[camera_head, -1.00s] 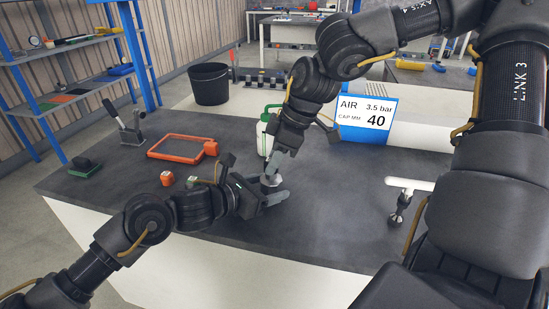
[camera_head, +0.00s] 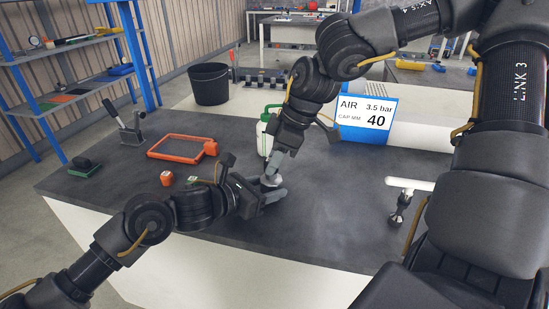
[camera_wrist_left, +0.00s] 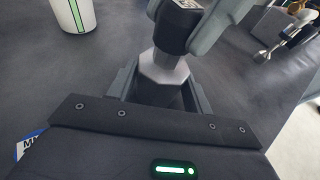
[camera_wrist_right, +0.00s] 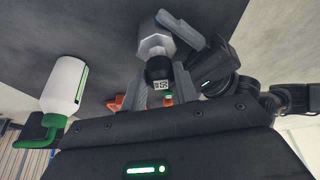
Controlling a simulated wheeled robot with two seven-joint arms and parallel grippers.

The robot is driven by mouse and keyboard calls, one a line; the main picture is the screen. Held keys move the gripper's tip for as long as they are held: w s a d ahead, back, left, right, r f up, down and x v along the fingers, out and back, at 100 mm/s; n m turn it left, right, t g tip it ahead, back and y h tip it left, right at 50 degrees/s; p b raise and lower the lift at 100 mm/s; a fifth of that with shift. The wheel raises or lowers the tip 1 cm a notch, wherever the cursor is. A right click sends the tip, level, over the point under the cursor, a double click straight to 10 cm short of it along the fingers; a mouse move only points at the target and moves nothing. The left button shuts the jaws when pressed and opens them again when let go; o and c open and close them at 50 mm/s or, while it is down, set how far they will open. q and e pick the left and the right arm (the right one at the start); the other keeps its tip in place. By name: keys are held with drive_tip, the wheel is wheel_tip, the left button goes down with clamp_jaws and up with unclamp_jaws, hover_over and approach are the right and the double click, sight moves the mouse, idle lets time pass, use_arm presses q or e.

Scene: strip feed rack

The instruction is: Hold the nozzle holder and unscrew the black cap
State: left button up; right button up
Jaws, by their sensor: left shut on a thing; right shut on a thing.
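The nozzle holder is a silver hexagonal body (camera_wrist_left: 163,72) with a black cap (camera_wrist_left: 178,25) above it; the two touch. My left gripper (camera_head: 273,188) is shut on the silver holder from the side, low over the table. My right gripper (camera_head: 272,170) comes from above and is shut on the black cap. In the right wrist view, the cap (camera_wrist_right: 158,70) shows a small white code mark between the fingers, with the holder (camera_wrist_right: 155,42) beyond it. In the head view, the fingers mostly hide both parts.
A white bottle with green parts (camera_wrist_right: 63,88) stands close to the right gripper. The air sign (camera_head: 366,119) stands behind. The front middle is clear.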

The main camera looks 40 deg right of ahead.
use_arm(q)
drive_tip(key=shift+o, duration=0.8)
drive_tip(key=c, duration=0.4)
